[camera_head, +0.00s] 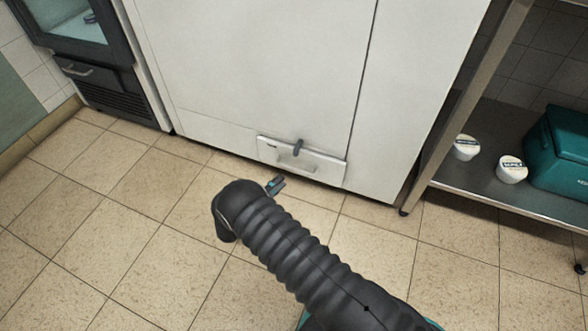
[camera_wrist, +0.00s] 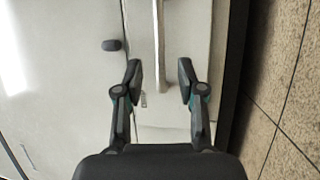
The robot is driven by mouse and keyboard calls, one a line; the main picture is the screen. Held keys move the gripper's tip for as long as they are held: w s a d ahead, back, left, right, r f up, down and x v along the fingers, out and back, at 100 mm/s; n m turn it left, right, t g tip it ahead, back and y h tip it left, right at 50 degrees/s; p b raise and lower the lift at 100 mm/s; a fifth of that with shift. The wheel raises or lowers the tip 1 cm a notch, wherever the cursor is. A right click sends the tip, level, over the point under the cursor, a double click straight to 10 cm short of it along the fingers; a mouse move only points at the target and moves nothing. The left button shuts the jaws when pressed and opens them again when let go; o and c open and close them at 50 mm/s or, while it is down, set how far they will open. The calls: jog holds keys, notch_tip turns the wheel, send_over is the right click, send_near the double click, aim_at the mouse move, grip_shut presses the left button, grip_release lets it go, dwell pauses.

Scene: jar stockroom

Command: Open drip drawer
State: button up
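The drip drawer (camera_head: 324,169) is a low white panel at the foot of a large white cabinet, and it looks flush with the cabinet front. Its pale bar handle (camera_head: 297,164) shows in the head view, with a dark knob (camera_head: 298,146) just above it. In the wrist view the bar handle (camera_wrist: 159,45) runs down between my fingers, and the knob (camera_wrist: 111,45) lies to its left. My gripper (camera_wrist: 160,80) is open and empty, its fingertips on both sides of the handle's near end. In the head view my gripper (camera_head: 276,185) is partly hidden behind my arm.
The cabinet (camera_head: 250,60) stands on a tiled floor (camera_head: 130,220) that is clear in front. On the right, a metal shelf (camera_head: 470,188) holds two white tubs (camera_head: 512,169) and a teal box (camera_head: 560,148). A dark glass-door unit (camera_head: 90,60) stands on the left.

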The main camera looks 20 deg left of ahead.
aim_at(294, 168)
jog(key=x, duration=0.7)
jog(key=shift+w+d+r, duration=0.1)
jog(key=shift+w+d, duration=0.15)
jog(key=shift+w, duration=0.05)
grip_shut()
